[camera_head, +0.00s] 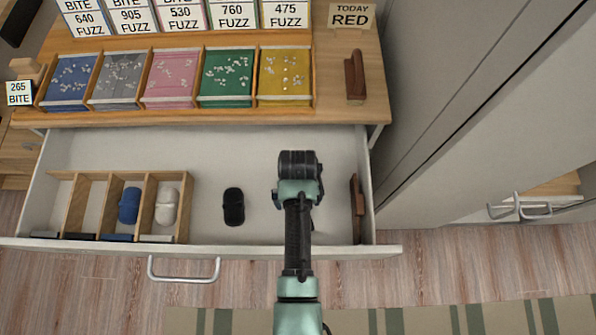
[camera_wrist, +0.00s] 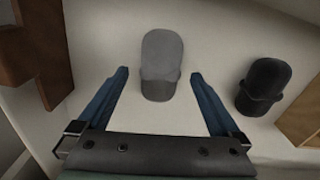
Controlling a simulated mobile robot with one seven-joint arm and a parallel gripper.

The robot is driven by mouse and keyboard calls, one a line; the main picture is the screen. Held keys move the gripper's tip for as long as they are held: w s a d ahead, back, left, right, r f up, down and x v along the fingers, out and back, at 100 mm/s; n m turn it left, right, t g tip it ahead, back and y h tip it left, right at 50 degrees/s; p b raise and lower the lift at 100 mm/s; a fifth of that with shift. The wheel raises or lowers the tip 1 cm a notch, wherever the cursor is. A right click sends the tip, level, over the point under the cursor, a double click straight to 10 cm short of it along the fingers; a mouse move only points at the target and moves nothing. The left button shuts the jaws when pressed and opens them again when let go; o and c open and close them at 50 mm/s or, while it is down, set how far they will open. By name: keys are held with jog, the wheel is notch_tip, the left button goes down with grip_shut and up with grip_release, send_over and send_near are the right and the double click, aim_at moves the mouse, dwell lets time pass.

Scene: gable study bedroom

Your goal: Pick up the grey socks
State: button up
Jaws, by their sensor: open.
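The grey socks (camera_wrist: 161,65), a rolled bundle, lie on the drawer floor in the wrist view. They lie between the fingertips of my open gripper (camera_wrist: 159,74), with a gap on each side. I cannot tell how far the fingertips are above the drawer floor. In the head view my gripper (camera_head: 298,188) is over the right part of the open drawer (camera_head: 210,150) and hides the grey socks. A black sock bundle (camera_head: 233,207) lies to its left; it also shows at the right of the wrist view (camera_wrist: 264,86).
A wooden divider (camera_head: 75,205) at the drawer's left holds blue (camera_head: 129,206) and off-white socks (camera_head: 167,204). A brown wooden piece (camera_head: 357,208) stands by the drawer's right wall. Colored trays (camera_head: 226,77) and number cards sit on the desktop above.

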notch_tip(320, 180, down, 2)
jog(key=shift+f, duration=0.1)
jog(key=c, duration=1.5)
jog(key=shift+o, duration=0.2)
